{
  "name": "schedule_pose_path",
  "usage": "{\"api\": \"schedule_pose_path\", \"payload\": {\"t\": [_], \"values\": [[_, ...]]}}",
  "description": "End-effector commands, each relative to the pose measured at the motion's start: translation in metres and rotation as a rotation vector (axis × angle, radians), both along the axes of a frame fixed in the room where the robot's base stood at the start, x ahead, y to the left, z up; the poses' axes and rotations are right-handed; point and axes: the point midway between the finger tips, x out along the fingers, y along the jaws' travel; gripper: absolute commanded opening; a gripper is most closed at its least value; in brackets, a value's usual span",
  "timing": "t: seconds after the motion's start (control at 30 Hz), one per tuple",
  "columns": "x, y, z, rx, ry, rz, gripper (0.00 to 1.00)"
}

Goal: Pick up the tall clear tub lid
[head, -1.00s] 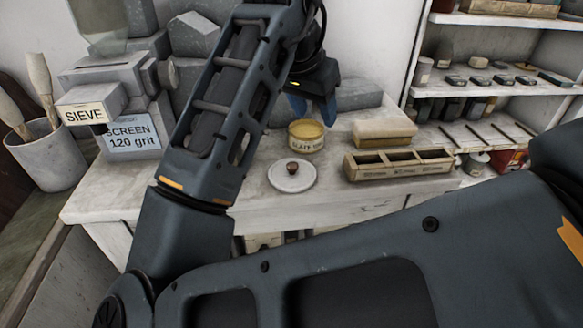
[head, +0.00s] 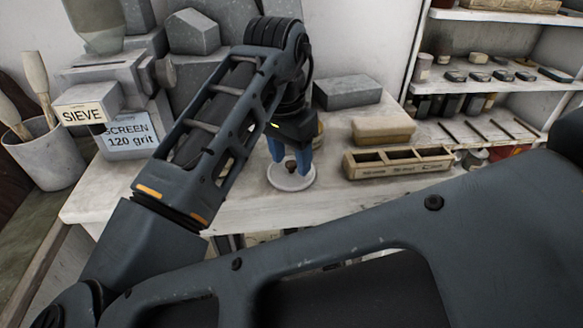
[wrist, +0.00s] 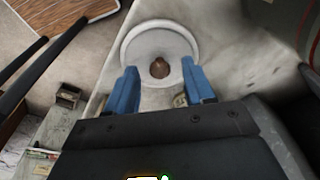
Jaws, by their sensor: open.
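A round white lid (head: 291,182) with a brown knob (head: 291,167) lies flat on the pale bench top. It also shows in the wrist view (wrist: 160,42), with its knob (wrist: 160,68) centred. My gripper (head: 290,158) is over the lid, its blue fingers pointing down and open. In the wrist view the fingers stand either side of the knob, with gaps on both sides. Whether the tips touch the lid is unclear. A yellowish tub (head: 320,130) is behind my gripper and mostly hidden.
A divided wooden box (head: 400,164) and a tan block (head: 383,131) stand to the right. A grey slab (head: 347,92) lies behind. The sieve machine (head: 105,82) and a pot of brushes (head: 45,155) are at left. The bench's front edge is close to the lid.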

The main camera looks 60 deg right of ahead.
Motion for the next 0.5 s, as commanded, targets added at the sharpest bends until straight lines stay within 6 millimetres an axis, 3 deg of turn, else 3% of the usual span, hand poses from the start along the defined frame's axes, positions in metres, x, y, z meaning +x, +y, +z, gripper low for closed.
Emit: {"api": "schedule_pose_path", "payload": {"t": [0.3,0.5], "values": [[-0.0001,-0.0007,-0.0051,0.000,0.000,0.001,0.52],[-0.0001,-0.0007,-0.0048,0.000,0.000,0.001,0.33]]}}
